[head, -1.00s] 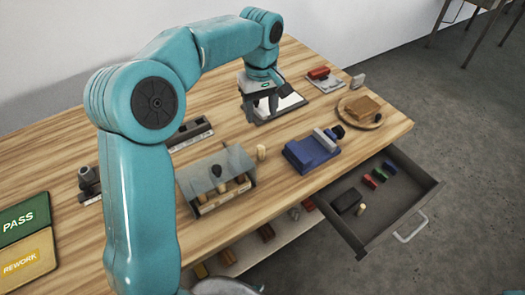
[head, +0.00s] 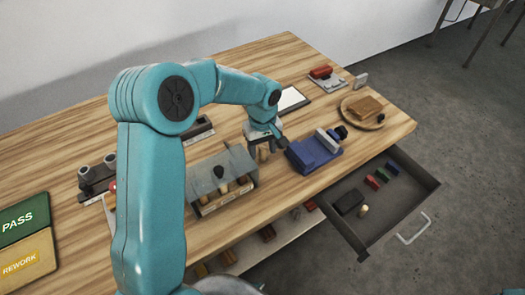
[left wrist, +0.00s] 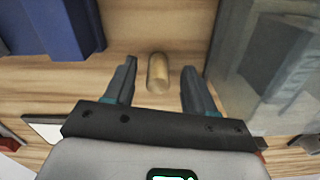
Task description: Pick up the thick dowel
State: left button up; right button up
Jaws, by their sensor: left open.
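The thick dowel (head: 263,154), a short tan wooden cylinder, is on the table between the grey box and the blue block. My left gripper (head: 268,147) is over it and partly hides it in the head view. In the left wrist view the dowel (left wrist: 158,73) shows between the two fingers of my open left gripper (left wrist: 159,80), with a gap on each side. The fingers do not appear to touch it. My right gripper is not in view.
The grey box (head: 211,167) with a clear lid and several pegs stands close on the left. A blue block-like device (head: 312,152) stands close on the right. An open drawer (head: 385,215) juts out at the front right, with small items inside.

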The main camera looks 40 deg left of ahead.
pick_arm(q)
jog(key=shift+w+f, duration=0.2)
jog(key=shift+f, duration=0.85)
jog(key=shift+s, duration=0.15)
grip_shut()
jog(key=shift+r, duration=0.15)
